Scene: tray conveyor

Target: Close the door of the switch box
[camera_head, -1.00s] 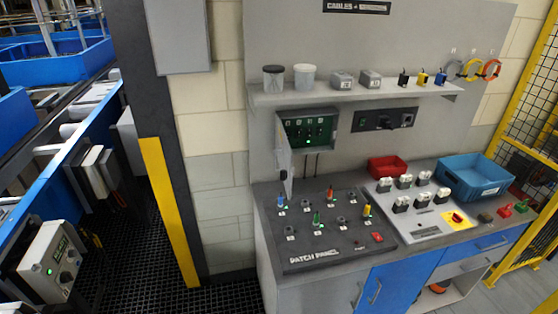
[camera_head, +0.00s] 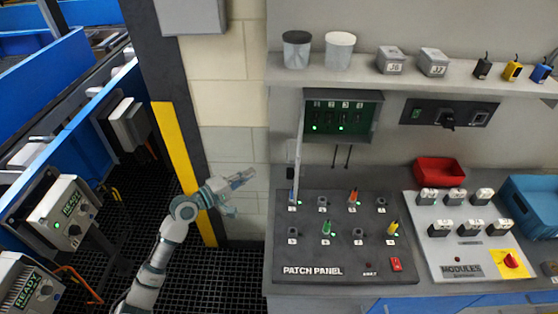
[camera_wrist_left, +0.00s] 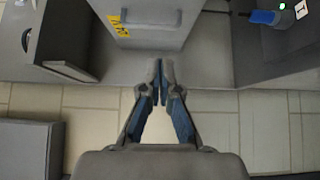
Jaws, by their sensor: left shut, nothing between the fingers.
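The switch box (camera_head: 365,116) is on the grey back panel below the shelf, with its green inside, switches and lit green lamps showing. Its door (camera_head: 298,150) stands open on the left side, seen almost edge-on, its lower end above the patch panel (camera_head: 340,258). My left gripper (camera_head: 240,190) is to the left of the door and apart from it, in front of the tiled wall. In the left wrist view the fingertips (camera_wrist_left: 160,75) are together and empty. A grey panel with a yellow label (camera_wrist_left: 145,22) lies beyond them; it looks like the door. My right gripper is not in view.
A blue plug (camera_wrist_left: 265,17) shows in the left wrist view. Several plugs stand in the patch panel. The shelf (camera_head: 455,83) with cups above, a red bin (camera_head: 440,172) and the module board (camera_head: 470,268) are to the right. A yellow-striped post (camera_head: 175,150) stands behind my left arm.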

